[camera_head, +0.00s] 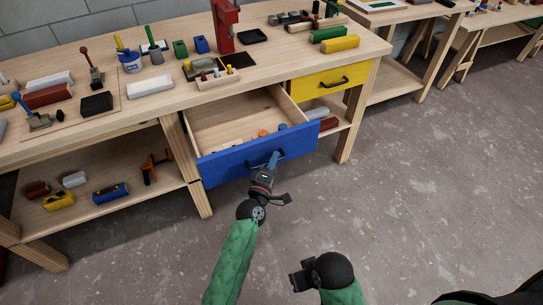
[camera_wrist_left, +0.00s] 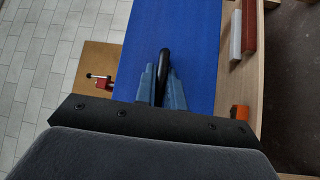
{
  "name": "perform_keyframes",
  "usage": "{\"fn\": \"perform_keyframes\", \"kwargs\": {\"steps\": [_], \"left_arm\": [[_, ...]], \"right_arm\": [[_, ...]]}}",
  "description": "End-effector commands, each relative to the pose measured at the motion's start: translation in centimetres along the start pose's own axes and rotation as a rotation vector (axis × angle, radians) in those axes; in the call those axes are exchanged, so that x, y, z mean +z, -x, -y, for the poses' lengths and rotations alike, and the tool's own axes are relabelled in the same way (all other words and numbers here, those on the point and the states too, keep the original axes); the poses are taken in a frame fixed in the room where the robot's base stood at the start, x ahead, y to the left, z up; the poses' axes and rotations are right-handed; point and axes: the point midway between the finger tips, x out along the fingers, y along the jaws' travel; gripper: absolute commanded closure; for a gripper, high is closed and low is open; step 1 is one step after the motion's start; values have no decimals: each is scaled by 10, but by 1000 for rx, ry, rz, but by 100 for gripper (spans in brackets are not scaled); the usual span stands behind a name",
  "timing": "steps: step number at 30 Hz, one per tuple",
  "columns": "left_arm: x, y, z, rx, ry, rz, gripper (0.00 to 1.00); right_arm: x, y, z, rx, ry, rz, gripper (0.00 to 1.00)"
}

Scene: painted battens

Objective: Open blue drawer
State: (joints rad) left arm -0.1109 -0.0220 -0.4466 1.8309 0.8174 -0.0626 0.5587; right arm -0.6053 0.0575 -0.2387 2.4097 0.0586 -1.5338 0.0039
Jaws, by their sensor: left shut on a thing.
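The blue drawer (camera_head: 228,162) is pulled well out of the wooden workbench, and its pale wooden inside shows. A few small items, orange and blue, lie inside near its front right. My left gripper (camera_head: 274,160) is at the dark handle (camera_head: 285,155) on the blue front. In the left wrist view the blue fingers (camera_wrist_left: 162,85) are shut around the dark handle (camera_wrist_left: 165,58), against the blue front (camera_wrist_left: 200,50). My right gripper (camera_head: 298,278) is low in the head view, away from the bench; its fingers are too unclear to judge.
A shut yellow drawer (camera_head: 325,83) sits to the right of the blue one. The bench top (camera_head: 140,115) holds tools and blocks, with a red press (camera_head: 226,25) at the back. A lower shelf (camera_head: 90,205) holds several items. The grey floor (camera_head: 420,180) in front is clear.

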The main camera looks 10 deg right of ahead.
Motion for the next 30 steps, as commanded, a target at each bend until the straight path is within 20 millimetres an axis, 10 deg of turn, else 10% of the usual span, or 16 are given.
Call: {"fn": "perform_keyframes", "kwargs": {"steps": [8, 12, 30], "left_arm": [[0, 1, 1, -2, 0, 0, 100], [0, 0, 1, -1, 0, 0, 68], [0, 37, 4, -3, 0, 0, 68]], "right_arm": [[1, 0, 0, 0, 0, 1, 64], [1, 0, 0, 0, 0, 1, 64], [-2, -13, 4, -14, 4, -21, 64]]}}
